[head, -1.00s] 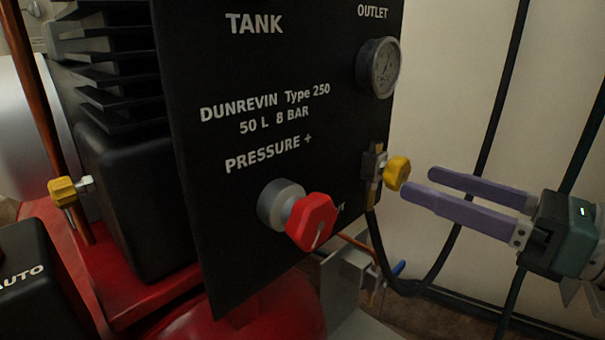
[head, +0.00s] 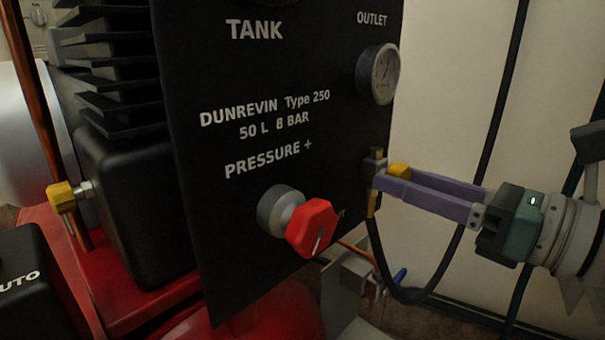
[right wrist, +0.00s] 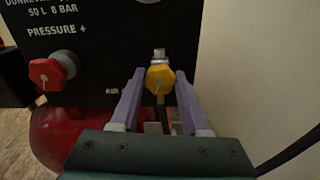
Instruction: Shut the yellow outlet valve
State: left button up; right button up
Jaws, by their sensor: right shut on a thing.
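The yellow outlet valve knob (head: 399,169) sits at the right edge of the black panel, below the outlet gauge. My right gripper (head: 395,178) reaches in from the right with its purple fingers around the knob, shut on it. The near finger hides much of the knob in the head view. In the right wrist view the yellow knob (right wrist: 160,78) stands between the two fingertips of my right gripper (right wrist: 160,76), one on each side. My left gripper is not in view.
The red pressure knob (head: 313,228) sticks out from the panel (head: 250,180) left of the gripper. The outlet gauge (head: 378,75) is above. A black hose (head: 410,296) hangs below the valve. Another yellow knob (head: 61,197) is at far left. The pale wall is at right.

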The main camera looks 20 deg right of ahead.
grip_shut()
jog(key=shift+m, duration=0.3)
jog(key=shift+m+p, duration=6.35)
jog(key=shift+m, duration=9.15)
